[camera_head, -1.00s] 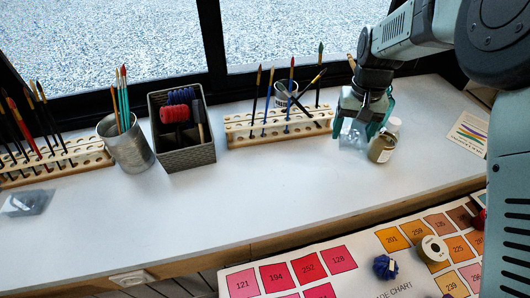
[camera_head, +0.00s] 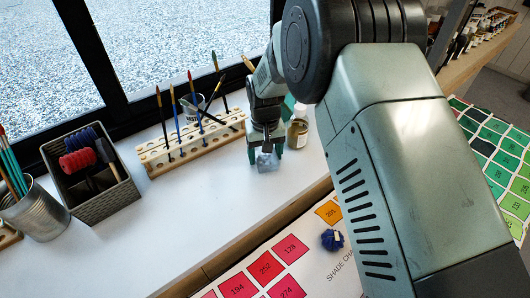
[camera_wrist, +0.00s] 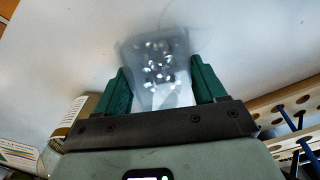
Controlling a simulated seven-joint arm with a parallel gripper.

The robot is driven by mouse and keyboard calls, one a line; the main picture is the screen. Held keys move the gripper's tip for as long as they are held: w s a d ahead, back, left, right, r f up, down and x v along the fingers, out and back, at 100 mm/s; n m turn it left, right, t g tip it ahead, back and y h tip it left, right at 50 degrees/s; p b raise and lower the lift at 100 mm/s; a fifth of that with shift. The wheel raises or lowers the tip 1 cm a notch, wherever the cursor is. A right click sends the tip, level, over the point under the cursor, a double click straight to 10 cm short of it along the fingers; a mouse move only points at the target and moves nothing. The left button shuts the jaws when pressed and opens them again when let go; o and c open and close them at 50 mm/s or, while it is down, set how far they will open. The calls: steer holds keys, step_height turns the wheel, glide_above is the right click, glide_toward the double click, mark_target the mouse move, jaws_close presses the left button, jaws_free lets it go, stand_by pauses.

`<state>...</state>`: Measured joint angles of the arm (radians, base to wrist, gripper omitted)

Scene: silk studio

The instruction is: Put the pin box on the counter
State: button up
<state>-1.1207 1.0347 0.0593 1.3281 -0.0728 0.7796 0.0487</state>
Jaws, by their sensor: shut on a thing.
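My gripper (camera_head: 266,146) is at the right part of the white counter (camera_head: 215,205), fingers pointing down. It is shut on the pin box (camera_head: 266,161), a small translucent box, whose lower part shows below the fingers. In the wrist view the pin box (camera_wrist: 158,65) is between the two green fingers (camera_wrist: 160,88), with several pale pins visible inside. The box is at or just above the counter surface; I cannot tell whether it touches.
A jar (camera_head: 298,129) with a white lid stands just right of my gripper. A wooden brush rack (camera_head: 190,145) is to the left. A grey basket (camera_head: 105,200) and a metal can (camera_head: 38,212) stand farther left. The counter front is clear. A shade chart (camera_head: 310,255) lies below the front edge.

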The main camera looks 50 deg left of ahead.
steer(key=shift+f, duration=0.15)
steer(key=o, duration=1)
steer(key=shift+o, duration=0.2)
step_height(320, 180, up, 12)
steer(key=shift+r, duration=0.2)
